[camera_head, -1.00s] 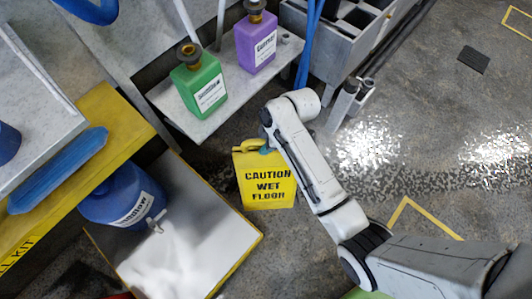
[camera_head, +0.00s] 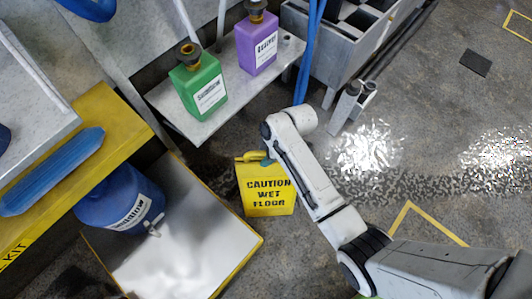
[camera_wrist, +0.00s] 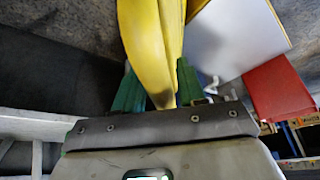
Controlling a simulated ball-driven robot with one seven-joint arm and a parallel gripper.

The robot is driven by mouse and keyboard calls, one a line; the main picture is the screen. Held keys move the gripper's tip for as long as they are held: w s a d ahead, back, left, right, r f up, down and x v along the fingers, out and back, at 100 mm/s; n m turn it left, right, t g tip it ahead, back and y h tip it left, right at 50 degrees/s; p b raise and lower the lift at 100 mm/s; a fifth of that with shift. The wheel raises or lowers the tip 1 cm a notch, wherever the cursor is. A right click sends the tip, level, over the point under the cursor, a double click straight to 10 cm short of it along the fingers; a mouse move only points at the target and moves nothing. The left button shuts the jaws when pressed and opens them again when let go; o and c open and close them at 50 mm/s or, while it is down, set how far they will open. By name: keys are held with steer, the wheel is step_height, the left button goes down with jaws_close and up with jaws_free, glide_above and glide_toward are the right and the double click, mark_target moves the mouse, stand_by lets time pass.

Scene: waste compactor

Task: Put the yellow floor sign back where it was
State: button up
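The yellow floor sign (camera_head: 266,194), printed "CAUTION WET FLOOR", hangs roughly upright below the end of my arm in the head view, between the white-topped box and the arm. My gripper (camera_head: 266,158) is at the sign's top handle, mostly hidden behind the wrist. In the wrist view the green fingers of my gripper (camera_wrist: 158,88) stand on either side of the yellow sign (camera_wrist: 150,35) and close on it. Whether the sign's lower edge touches the floor is hard to tell.
A shelf (camera_head: 205,128) holds a green bottle (camera_head: 199,80) and a purple bottle (camera_head: 258,40) above the sign. A blue container (camera_head: 122,200) sits on a white-topped box (camera_head: 190,255) at left. Yellow floor markings (camera_head: 428,222) lie right of my arm, with open floor around.

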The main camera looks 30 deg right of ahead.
steer(key=shift+o, duration=1.2)
steer(key=shift+r, duration=0.15)
steer(key=p+v, duration=0.3)
steer(key=v, duration=0.8)
steer(key=shift+d+r+p, duration=0.2)
steer(key=shift+r+p, duration=0.15)
steer(key=s+d+r+m+h, duration=0.1)
steer(key=s+d+m+h, duration=0.1)
steer(key=s+m, duration=0.4)
steer(key=s+d+r+m+g+h, duration=0.1)
steer(key=s+m, duration=0.6)
steer(key=s, duration=0.8)
steer(key=shift+s+d+r+h, duration=0.2)
steer(key=shift+d+r+h, duration=0.45)
steer(key=shift+r, duration=0.15)
step_height(320, 180, up, 15)
steer(key=p, duration=1.4)
steer(key=shift+f+p, duration=0.2)
steer(key=shift+p, duration=0.1)
